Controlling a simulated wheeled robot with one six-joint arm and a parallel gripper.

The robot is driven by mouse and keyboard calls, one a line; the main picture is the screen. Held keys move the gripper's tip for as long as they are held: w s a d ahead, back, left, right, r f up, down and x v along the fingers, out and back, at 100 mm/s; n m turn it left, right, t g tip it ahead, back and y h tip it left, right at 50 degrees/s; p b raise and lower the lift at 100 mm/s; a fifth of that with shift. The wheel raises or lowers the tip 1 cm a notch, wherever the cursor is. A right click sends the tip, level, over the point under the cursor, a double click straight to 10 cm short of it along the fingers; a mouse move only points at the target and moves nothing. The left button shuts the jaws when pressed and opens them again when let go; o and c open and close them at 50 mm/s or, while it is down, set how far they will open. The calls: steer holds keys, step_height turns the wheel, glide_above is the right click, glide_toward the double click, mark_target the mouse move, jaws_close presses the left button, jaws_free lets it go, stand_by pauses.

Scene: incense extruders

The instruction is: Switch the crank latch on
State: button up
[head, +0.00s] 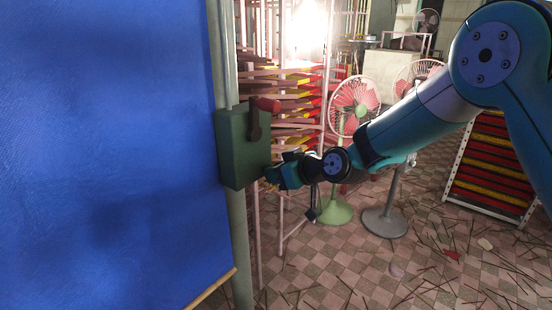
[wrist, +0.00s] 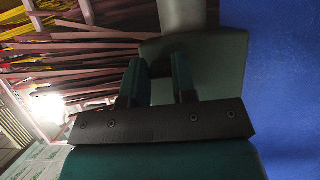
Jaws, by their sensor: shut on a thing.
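My gripper (head: 270,176) is at the lower right edge of the box, below and apart from the lever. In the wrist view, the two dark fingers (wrist: 160,82) lie against the box (wrist: 217,70), with a gap between them. The grip seems to be on the box's edge; the exact contact is hidden. The lever cannot be made out in the wrist view.
The box is fixed to a grey-green pole (head: 239,240) beside a large blue panel (head: 105,150). Racks of incense (head: 290,90) stand close behind. A green-stemmed fan (head: 354,100) and a grey-based fan (head: 384,222) stand to the right. Sticks litter the tiled floor.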

steer(key=g+h+p, duration=0.1)
steer(key=p, duration=0.1)
steer(key=r+g+h+p, duration=0.1)
steer(key=p, duration=0.1)
steer(key=r+g+h+p, duration=0.1)
steer(key=p, duration=0.1)
steer(key=shift+w+a+h, duration=0.15)
steer(key=shift+w+h, duration=0.1)
steer(key=shift+h, duration=0.15)
steer(key=o, duration=0.9)
steer(key=shift+f, duration=0.1)
steer(key=b+v, duration=0.3)
steer(key=v, duration=1.4)
steer(key=shift+r, duration=0.3)
steer(key=s+d+f+m+g, duration=0.1)
steer(key=s+d, duration=0.1)
steer(key=s, duration=0.7)
steer(key=s+d+f+m+g+h, duration=0.1)
steer(key=s+d+g, duration=0.1)
steer(key=s, duration=0.8)
steer(key=s+d+f+m+g+h, duration=0.1)
steer(key=s+d, duration=0.3)
steer(key=s, duration=0.6)
steer(key=shift+s+d+g, duration=0.15)
steer(key=shift+s+g, duration=0.05)
steer(key=shift+g, duration=0.3)
